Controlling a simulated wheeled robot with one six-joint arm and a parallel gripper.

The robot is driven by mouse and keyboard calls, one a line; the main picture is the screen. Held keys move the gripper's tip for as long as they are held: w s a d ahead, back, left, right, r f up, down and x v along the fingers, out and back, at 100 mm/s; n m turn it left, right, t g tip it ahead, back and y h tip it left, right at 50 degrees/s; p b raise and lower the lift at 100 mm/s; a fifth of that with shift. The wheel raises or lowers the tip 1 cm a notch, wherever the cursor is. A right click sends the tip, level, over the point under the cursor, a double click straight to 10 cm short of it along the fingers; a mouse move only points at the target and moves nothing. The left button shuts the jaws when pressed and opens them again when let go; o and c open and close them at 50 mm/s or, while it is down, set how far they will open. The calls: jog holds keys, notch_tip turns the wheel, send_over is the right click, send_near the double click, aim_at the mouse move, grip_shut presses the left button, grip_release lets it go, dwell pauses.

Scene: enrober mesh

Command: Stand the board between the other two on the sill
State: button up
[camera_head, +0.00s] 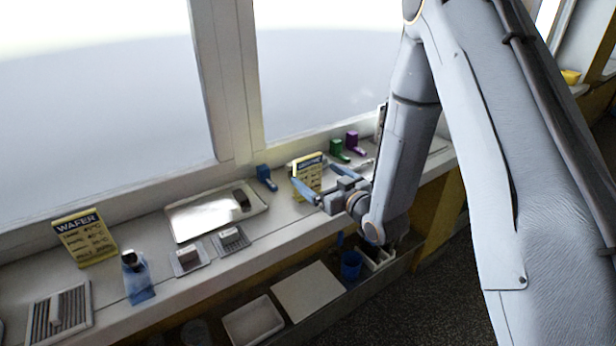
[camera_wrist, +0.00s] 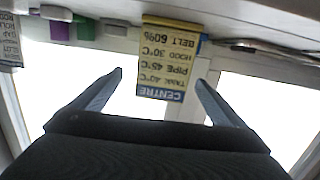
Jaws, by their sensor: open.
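The yellow board headed CENTRE (camera_head: 308,172) stands upright on the sill (camera_head: 285,212). In the wrist view the CENTRE board (camera_wrist: 168,62) appears upside down, between my two fingers. The board headed WAFER (camera_head: 84,238) stands far to its left. A third board (camera_head: 382,122) is to its right, mostly hidden by my arm; part of it shows at the left edge of the wrist view (camera_wrist: 10,48). My gripper (camera_head: 318,181) is open, one finger towards each side of the CENTRE board. I cannot tell whether either finger touches it.
A blue block-like item (camera_head: 265,178) stands left of the CENTRE board; green (camera_head: 338,149) and purple (camera_head: 353,142) ones stand right. A blue cup (camera_head: 351,265) is below the sill.

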aim_at(300, 160)
jog(key=shift+w+a+r+t+y, duration=0.4)
jog(key=shift+a+y, duration=0.1)
jog(key=shift+a, duration=0.15)
jog(key=p+x, duration=0.3)
jog(key=x, duration=0.3)
jog(key=shift+w+r, duration=0.1)
jog(key=shift+w, duration=0.15)
jog(key=shift+w+a, duration=0.3)
jog(key=shift+w, duration=0.1)
jog(key=c, duration=1.7)
jog(key=shift+c, duration=0.7)
